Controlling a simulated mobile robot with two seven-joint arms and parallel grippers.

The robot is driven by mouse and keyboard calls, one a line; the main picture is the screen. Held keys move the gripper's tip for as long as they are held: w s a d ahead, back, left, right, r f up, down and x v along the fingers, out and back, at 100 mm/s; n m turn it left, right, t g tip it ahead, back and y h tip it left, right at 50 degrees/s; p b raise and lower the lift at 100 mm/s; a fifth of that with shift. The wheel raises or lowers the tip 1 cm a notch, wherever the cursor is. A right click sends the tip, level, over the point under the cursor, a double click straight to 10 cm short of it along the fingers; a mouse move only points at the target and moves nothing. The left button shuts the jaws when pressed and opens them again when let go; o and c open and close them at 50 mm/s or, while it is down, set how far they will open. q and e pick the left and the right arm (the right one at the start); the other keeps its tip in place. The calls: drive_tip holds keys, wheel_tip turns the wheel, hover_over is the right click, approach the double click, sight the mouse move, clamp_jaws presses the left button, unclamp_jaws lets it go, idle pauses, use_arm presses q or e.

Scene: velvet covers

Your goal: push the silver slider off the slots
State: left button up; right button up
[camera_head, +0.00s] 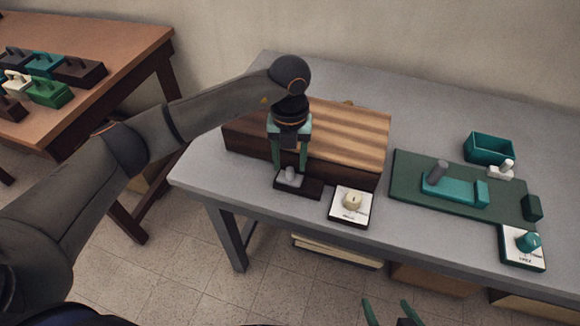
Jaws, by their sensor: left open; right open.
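A small silver-grey knob (291,175) stands on a dark base (314,189) at the front of the striped wooden box (340,135). It looks like the silver slider; slots cannot be made out. My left gripper (290,167) points down over this base, its green fingers open on either side of the knob. I cannot tell whether they touch it. My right gripper (393,314) is open and empty at the bottom edge of the view, in front of the table.
A white plate with a cream dial (352,201) sits just right of the dark base. Farther right are a green board (405,181) with a teal block and grey post, a teal bin (489,148) and a teal dial (529,241). Several handled blocks stand on the brown table (120,50).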

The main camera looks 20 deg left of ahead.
sight(290, 174)
use_arm(q)
drive_tip(key=shift+f, duration=1.4)
drive_tip(key=shift+c, duration=0.2)
clamp_jaws()
